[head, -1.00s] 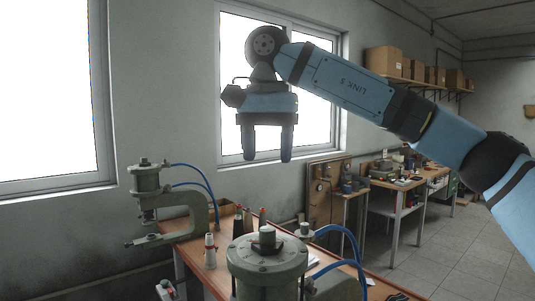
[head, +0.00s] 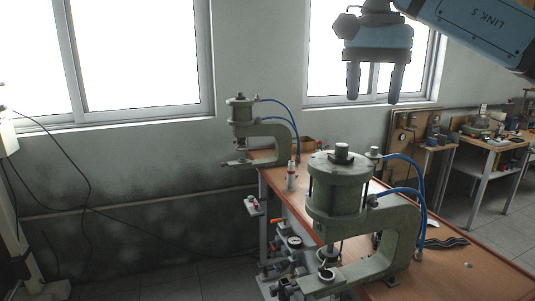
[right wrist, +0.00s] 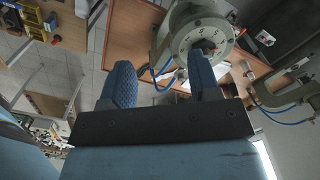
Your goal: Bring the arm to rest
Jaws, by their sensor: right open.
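My right gripper (head: 374,84) hangs at the upper right of the head view, in front of the right window. Its two fingers point down, stand apart and hold nothing. In the right wrist view both fingers (right wrist: 161,86) show with an empty gap between them. The gripper is raised well above the bench (head: 455,268). The near green pneumatic press (head: 338,190) stands below it, apart from it. My left gripper is not in view.
A second, smaller press (head: 242,118) with blue hoses stands at the bench's far left end. A small white bottle (head: 291,176) stands between the presses. Gauges and valves (head: 294,243) sit at the bench's front side. Another table (head: 487,143) stands back right.

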